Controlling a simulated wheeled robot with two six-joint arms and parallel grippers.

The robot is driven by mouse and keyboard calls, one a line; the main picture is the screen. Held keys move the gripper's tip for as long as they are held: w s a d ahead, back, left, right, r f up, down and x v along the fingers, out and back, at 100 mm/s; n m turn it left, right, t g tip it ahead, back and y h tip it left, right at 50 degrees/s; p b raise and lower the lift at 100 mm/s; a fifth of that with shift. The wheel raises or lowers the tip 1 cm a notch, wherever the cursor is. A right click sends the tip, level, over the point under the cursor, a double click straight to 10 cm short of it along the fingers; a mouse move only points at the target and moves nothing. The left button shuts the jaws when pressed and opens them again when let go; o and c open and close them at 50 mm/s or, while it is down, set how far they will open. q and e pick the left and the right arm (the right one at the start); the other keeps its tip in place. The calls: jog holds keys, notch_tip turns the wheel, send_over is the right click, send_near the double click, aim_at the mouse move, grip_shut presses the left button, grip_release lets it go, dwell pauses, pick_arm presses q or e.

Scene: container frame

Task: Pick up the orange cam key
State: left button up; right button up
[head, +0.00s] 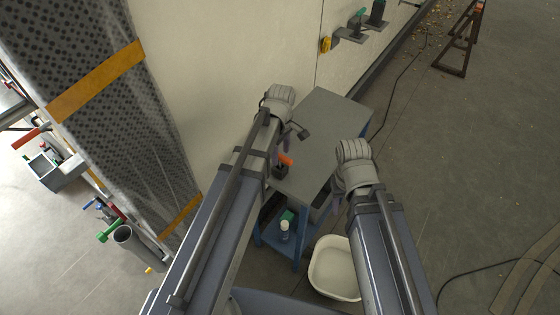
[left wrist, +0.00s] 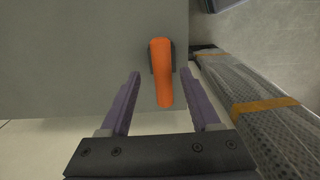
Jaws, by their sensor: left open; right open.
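The orange cam key (head: 286,160) has a dark base and is at the left edge of the grey table top (head: 322,125). In the left wrist view, the orange cam key (left wrist: 162,85) shows as an elongated handle between the finger lines, apart from both fingers. My left gripper (left wrist: 160,73) is open and empty. In the head view it is mostly hidden by its own arm, just above the key. My right gripper (head: 336,205) is at the table's right side, its fingers largely hidden behind my right wrist.
A black mesh panel with orange bands (head: 95,80) stands at the left. A pale wall (head: 225,50) rises behind the table. A lower shelf holds a small white bottle (head: 285,226). A white tub (head: 336,268) is on the floor beside it. Most of the table top is clear.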

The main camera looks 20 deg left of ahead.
aim_at(280, 165)
pick_arm(q)
jog(key=f+b, duration=0.1)
jog(key=f, duration=0.1)
jog(key=f+b, duration=0.2)
jog(key=shift+s, duration=0.2)
jog(key=shift+r, duration=0.1)
jog(key=shift+r, duration=0.1)
jog(key=shift+c, duration=0.2)
grip_shut()
